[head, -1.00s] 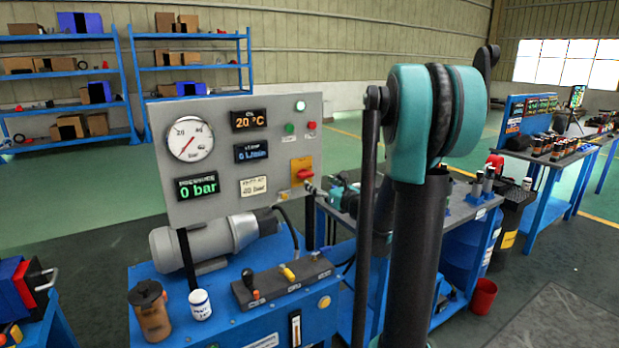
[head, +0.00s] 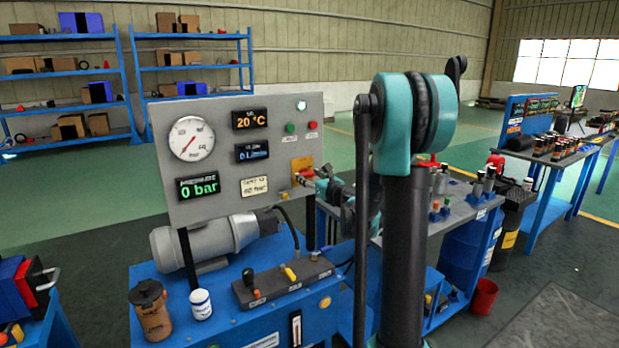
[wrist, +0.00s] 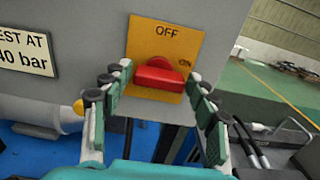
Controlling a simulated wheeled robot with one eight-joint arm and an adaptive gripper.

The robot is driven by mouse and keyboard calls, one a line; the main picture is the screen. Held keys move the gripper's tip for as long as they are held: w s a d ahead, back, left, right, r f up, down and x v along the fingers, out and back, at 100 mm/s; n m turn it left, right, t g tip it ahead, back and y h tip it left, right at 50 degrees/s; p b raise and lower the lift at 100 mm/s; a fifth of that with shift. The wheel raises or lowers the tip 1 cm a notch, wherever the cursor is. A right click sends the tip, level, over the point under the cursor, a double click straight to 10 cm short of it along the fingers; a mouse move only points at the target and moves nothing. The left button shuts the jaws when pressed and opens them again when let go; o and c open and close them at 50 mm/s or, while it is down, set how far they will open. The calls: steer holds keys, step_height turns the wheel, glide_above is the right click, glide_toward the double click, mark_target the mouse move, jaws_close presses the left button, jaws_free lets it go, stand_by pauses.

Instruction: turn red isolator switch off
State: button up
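The red isolator switch (wrist: 157,76) sits on a yellow plate (wrist: 166,36) marked OFF at the top and ON at the right. Its handle lies roughly level, across toward the ON side. My gripper (wrist: 157,84) is open, with one padded finger on each side of the switch. I cannot tell whether either finger touches it. In the head view my gripper (head: 322,178) is at the lower right edge of the grey panel, and the yellow plate (head: 302,163) shows there, with the switch mostly hidden by the gripper.
The grey panel (head: 228,108) carries a dial gauge (head: 191,138), lit displays and buttons. Below it are a motor (head: 205,242) and a blue bench with a lever block (head: 283,280). A grey-topped table (head: 460,208) with small items stands to the right.

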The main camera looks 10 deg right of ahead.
steer(key=c, duration=0.7)
steer(key=shift+n, duration=0.3)
steer(key=n, duration=0.6)
steer(key=shift+a, duration=0.1)
steer(key=n, duration=0.5)
steer(key=shift+s+a+n, duration=0.1)
steer(key=shift+n, duration=0.3)
steer(key=n, duration=0.5)
steer(key=shift+a+f+n, duration=0.1)
steer(key=shift+f+n, duration=0.05)
steer(key=shift+n, duration=0.15)
steer(key=o, duration=1.2)
steer(key=shift+c, duration=0.2)
